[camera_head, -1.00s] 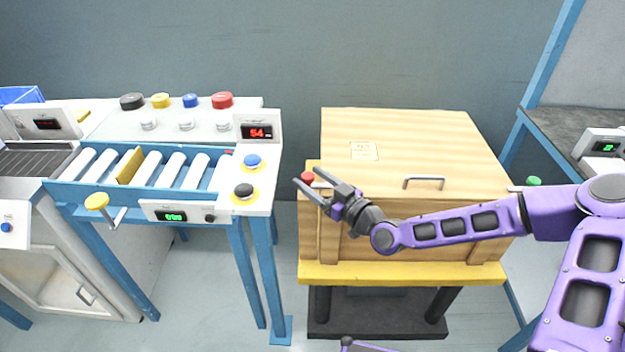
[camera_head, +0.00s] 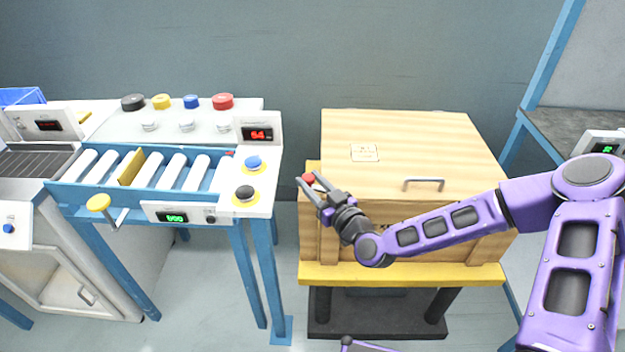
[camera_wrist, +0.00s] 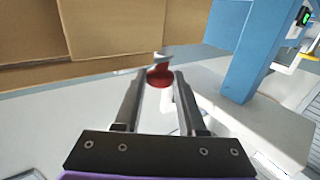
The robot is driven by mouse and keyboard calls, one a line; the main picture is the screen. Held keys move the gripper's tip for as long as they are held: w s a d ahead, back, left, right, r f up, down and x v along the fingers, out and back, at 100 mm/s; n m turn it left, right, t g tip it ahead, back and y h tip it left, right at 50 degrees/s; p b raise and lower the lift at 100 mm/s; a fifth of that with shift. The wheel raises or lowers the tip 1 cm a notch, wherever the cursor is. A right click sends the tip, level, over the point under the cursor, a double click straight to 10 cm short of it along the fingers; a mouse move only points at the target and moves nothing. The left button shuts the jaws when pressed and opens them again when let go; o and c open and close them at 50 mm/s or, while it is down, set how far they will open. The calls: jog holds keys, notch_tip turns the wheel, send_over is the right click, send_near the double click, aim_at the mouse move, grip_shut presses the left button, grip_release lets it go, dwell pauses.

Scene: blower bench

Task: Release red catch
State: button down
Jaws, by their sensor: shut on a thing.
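The red catch (camera_head: 309,179) is at the left front corner of the wooden box (camera_head: 395,160), whose lid is closed. My gripper (camera_head: 313,187) is at this corner with its fingers around the catch. In the wrist view the catch's red knob (camera_wrist: 159,76) lies between the two fingertips (camera_wrist: 159,80), and a pale metal piece shows just beyond it. The jaws are shut on the knob. The fingers hide part of the catch in the head view.
The box stands on a yellow-topped bench (camera_head: 400,275). A grey handle (camera_head: 424,182) is on the lid's front. To the left is a blue roller conveyor (camera_head: 140,185) with a blue button (camera_head: 253,162) and a black button (camera_head: 244,193). A gap separates conveyor and bench.

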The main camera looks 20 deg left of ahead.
jog(key=m+t+h, duration=0.1)
jog(key=h, duration=0.1)
jog(key=m+t+h, duration=0.2)
jog(key=a+m+t+h, duration=0.1)
jog(key=m+h, duration=0.1)
jog(key=h, duration=0.1)
jog(key=shift+s+t+p, duration=0.35)
jog(key=shift+t, duration=0.05)
jog(key=shift+a+m+t+h, duration=0.1)
jog(key=shift+m+t+h, duration=0.2)
jog(key=shift+m+h, duration=1.15)
jog(key=shift+m+t+h, duration=0.3)
jog(key=shift+m+h, duration=0.65)
jog(key=shift+h, duration=1)
jog(key=shift+w, duration=0.1)
jog(key=shift+c, duration=2.4)
grip_release()
jog(key=s, duration=1.7)
jog(key=shift+s+a+b, duration=0.2)
jog(key=shift+a+b, duration=0.1)
jog(key=shift+b, duration=0.1)
